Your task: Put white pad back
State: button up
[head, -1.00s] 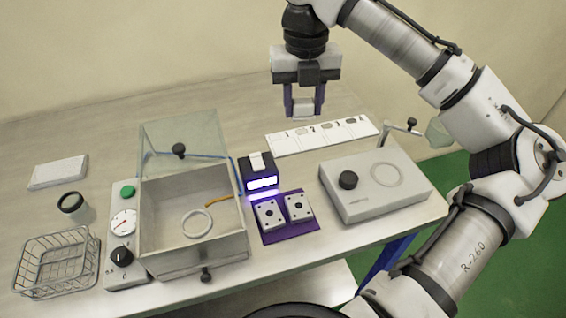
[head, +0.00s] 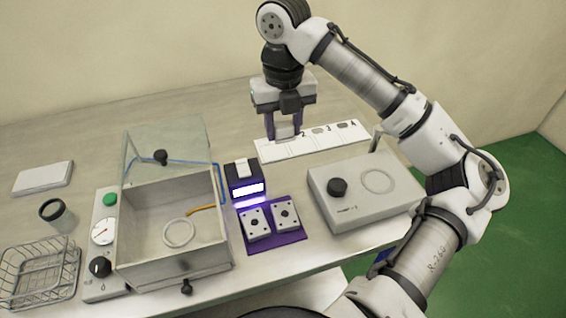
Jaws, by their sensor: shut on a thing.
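My gripper (head: 284,132) has its purple fingers shut on a small whitish piece (head: 286,130), which looks like the white pad. The fingers hide part of it. It is over the left part of the white numbered strip (head: 265,151) at the back of the table. I cannot tell whether the piece touches the strip. Numbers 2, 3 and 4 show on the strip. A grey pad (head: 318,130) and a darker pad (head: 342,125) lie on it. The strip's number 1 area is hidden behind my gripper.
A grey box with a black knob (head: 338,187) stands in front right of the strip. A lit black device (head: 246,184), a purple mat (head: 290,237) with two plates, and an open-lidded chamber (head: 140,230) are left of it. A wire basket (head: 40,270) stands far left.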

aim_at(283, 174)
notch_tip(283, 174, down, 11)
jog(key=shift+r+p, duration=0.1)
jog(key=shift+p, duration=0.3)
jog(key=shift+f, duration=0.25)
jog(key=o, duration=0.9)
jog(key=shift+o, duration=0.2)
jog(key=shift+r, duration=0.1)
notch_tip(283, 174, up, 12)
jog(key=shift+r+b, duration=0.1)
jog(key=shift+b, duration=0.3)
